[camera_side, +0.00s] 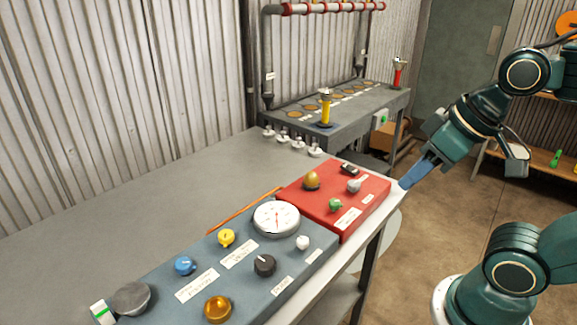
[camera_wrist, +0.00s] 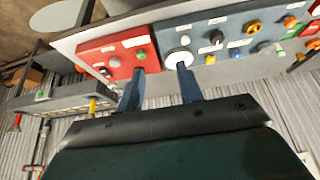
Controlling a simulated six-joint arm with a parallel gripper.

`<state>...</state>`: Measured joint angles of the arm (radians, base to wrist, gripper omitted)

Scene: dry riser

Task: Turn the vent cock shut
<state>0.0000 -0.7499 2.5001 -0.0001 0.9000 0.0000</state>
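I cannot tell which control is the vent cock, as the labels are too small to read. The grey-blue panel (camera_side: 196,250) carries a yellow knob (camera_side: 226,238), a blue knob (camera_side: 185,265), a black knob (camera_side: 265,265), a small white knob (camera_side: 302,242) and an amber knob (camera_side: 218,309). My gripper (camera_side: 405,184) is right of the red box, touching nothing visible. In the wrist view its fingers (camera_wrist: 157,92) are apart and empty.
A round white gauge (camera_side: 277,219) stands on the grey-blue panel. An orange rod (camera_side: 243,210) lies behind it.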

